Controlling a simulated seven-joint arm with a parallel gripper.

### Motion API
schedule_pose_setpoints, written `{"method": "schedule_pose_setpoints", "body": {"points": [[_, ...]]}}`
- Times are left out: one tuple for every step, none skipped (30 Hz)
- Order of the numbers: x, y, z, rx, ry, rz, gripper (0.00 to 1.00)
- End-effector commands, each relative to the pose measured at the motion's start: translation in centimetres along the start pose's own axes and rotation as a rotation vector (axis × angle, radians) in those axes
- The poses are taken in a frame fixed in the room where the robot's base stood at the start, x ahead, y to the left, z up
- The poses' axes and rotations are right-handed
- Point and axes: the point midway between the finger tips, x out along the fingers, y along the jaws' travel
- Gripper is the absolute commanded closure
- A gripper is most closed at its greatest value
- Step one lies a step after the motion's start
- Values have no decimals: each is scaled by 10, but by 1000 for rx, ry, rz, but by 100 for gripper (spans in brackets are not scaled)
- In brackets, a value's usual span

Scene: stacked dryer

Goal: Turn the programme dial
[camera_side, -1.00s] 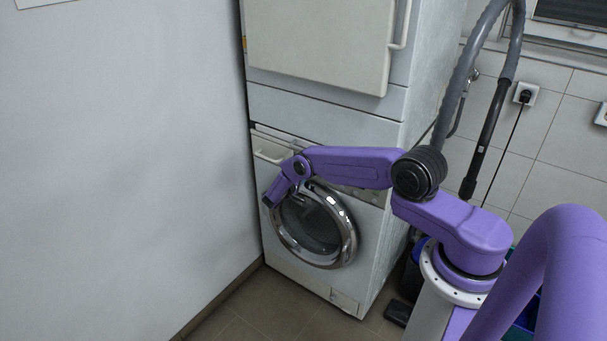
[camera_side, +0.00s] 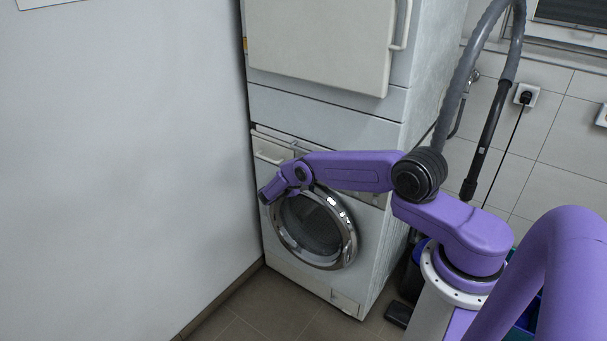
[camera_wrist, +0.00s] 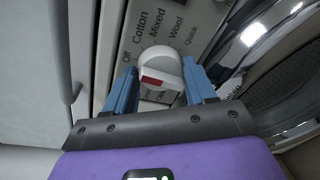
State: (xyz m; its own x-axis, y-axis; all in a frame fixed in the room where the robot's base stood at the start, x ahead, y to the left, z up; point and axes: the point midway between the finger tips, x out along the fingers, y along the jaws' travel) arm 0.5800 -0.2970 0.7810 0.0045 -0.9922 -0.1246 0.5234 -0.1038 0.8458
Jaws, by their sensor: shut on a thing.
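The programme dial (camera_wrist: 162,62) is a white round knob with a red mark, on the machine's panel in the wrist view. The printed words Off, Cotton, Mixed, Wool and Quick are fanned around its upper side. The red mark is on the dial's near side, facing my gripper. My gripper (camera_wrist: 161,76) has its two blue fingers on either side of the dial, shut on it. In the side view my purple wrist is in front of the upper left of the washing machine (camera_side: 300,272), and the dial is hidden there.
The round chrome door (camera_side: 350,243) sits just below my wrist, and its rim also shows at the right of the wrist view (camera_wrist: 262,40). A drawer front (camera_side: 268,151) is above my wrist. A dryer (camera_side: 320,45) is stacked on top. A wall (camera_side: 130,170) stands close on the left.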

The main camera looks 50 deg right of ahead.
Motion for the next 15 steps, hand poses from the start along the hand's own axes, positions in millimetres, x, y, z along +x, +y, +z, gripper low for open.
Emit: {"method": "schedule_pose_setpoints", "body": {"points": [[-1, -1, 1, -12, -5, -2, 75], [-1, -1, 1, -18, -6, -3, 75], [-1, -1, 1, -24, -6, -4, 75], [-1, -1, 1, -28, -7, -4, 75], [-1, -1, 1, -31, -7, -4, 75], [-1, -1, 1, -35, -7, -4, 75], [-1, -1, 1, -37, -7, -5, 75], [-1, -1, 1, -38, -8, -5, 75], [-1, -1, 1, -39, -8, -5, 75], [-1, -1, 1, -39, -8, -5, 75], [-1, -1, 1, -39, -8, -5, 75], [-1, -1, 1, -39, -8, -5, 75], [-1, -1, 1, -38, -8, -5, 75], [-1, -1, 1, -38, -8, -5, 75], [-1, -1, 1, -38, -8, -5, 75]]}}
